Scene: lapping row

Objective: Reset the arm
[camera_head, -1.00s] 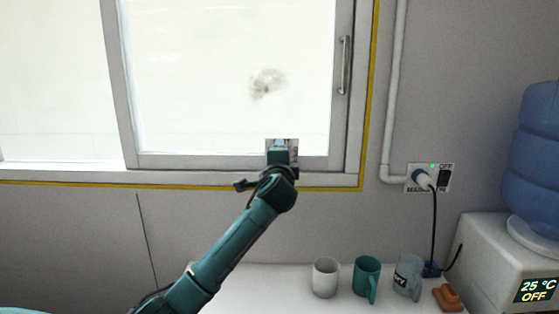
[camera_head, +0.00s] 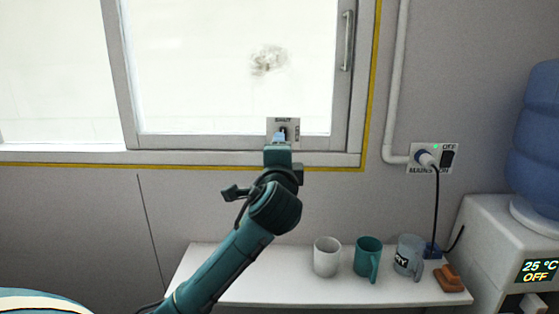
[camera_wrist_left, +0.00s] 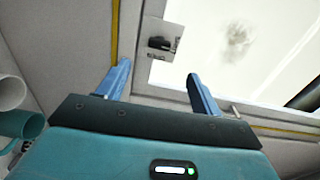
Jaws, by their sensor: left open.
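My left arm (camera_head: 225,270) comes in from the lower left of the head view. It is teal and bent up toward the window. My left gripper (camera_head: 280,138) is in front of a small labelled plate (camera_head: 284,122) with a dark switch, by the window's lower rail. In the left wrist view the gripper (camera_wrist_left: 158,70) has its two blue fingers spread apart with nothing between them. The plate (camera_wrist_left: 172,33) and its black switch (camera_wrist_left: 159,43) show beyond the fingertips, apart from them. The right gripper is not in view.
A white shelf (camera_head: 290,293) holds a white mug (camera_head: 326,257), a teal mug (camera_head: 366,257), a grey mug (camera_head: 408,254) and a brown object (camera_head: 449,279). A water dispenser (camera_head: 505,250) stands at the right. A plugged-in socket (camera_head: 432,158) is on the wall.

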